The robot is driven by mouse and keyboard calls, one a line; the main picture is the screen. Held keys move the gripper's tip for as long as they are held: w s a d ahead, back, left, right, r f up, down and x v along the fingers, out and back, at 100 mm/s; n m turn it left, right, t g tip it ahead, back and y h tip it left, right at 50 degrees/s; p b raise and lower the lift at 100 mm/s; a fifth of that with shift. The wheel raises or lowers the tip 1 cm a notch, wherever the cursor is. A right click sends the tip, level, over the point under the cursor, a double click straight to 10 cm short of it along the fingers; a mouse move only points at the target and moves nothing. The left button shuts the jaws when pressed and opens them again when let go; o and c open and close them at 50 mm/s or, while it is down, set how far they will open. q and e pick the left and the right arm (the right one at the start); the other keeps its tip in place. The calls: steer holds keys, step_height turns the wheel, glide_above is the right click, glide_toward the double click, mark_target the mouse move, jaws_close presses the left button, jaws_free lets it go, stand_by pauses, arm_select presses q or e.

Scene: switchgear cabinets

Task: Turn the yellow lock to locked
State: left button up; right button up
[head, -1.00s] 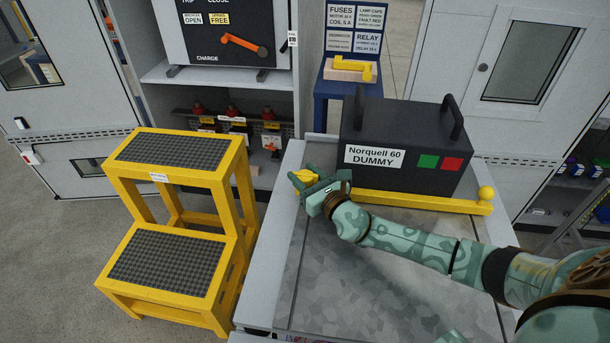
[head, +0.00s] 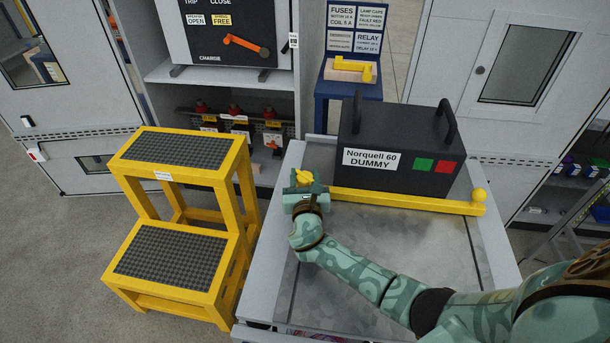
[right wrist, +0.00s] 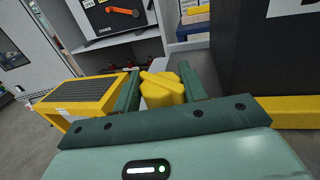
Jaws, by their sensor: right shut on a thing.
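The yellow lock (head: 304,179) is a knob on the grey cart top, at the left end of the yellow bar (head: 405,200). My right gripper (head: 305,187) is shut on the yellow lock. In the right wrist view the lock (right wrist: 162,90) sits between the two green fingers (right wrist: 158,95) of the gripper. The fingers hide part of its sides, and its base is hidden. My left gripper is not in view.
A black box labelled Norquell 60 DUMMY (head: 385,185) stands on the cart (head: 420,255) behind the yellow bar. A yellow step stool (head: 180,225) stands close to the left. An open cabinet (head: 215,75) is behind. The cart's front top is otherwise clear.

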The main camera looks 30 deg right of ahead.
steer(key=m+h, duration=0.1)
steer(key=m+g+h+b, duration=0.1)
steer(key=shift+f+g+h, duration=0.2)
steer(key=shift+g+h, duration=0.1)
steer(key=shift+h, duration=0.1)
steer(key=m+g+h+b, duration=0.3)
steer(key=m+g+b, duration=0.1)
steer(key=g+b, duration=0.1)
steer(key=m+g+h+b, duration=0.4)
steer(key=g+b, duration=0.1)
steer(key=shift+w+f, duration=0.1)
steer(key=shift+f, duration=0.05)
arm_select(q)
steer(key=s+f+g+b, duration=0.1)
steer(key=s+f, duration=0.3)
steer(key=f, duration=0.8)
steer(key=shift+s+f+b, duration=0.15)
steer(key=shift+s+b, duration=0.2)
steer(key=shift+b, duration=0.1)
arm_select(e)
steer(key=shift+r+m+g, duration=0.3)
steer(key=shift+m+g, duration=0.4)
steer(key=shift+g, duration=0.6)
steer(key=shift+r, duration=0.1)
steer(key=o, duration=1)
steer(key=shift+c, duration=0.2)
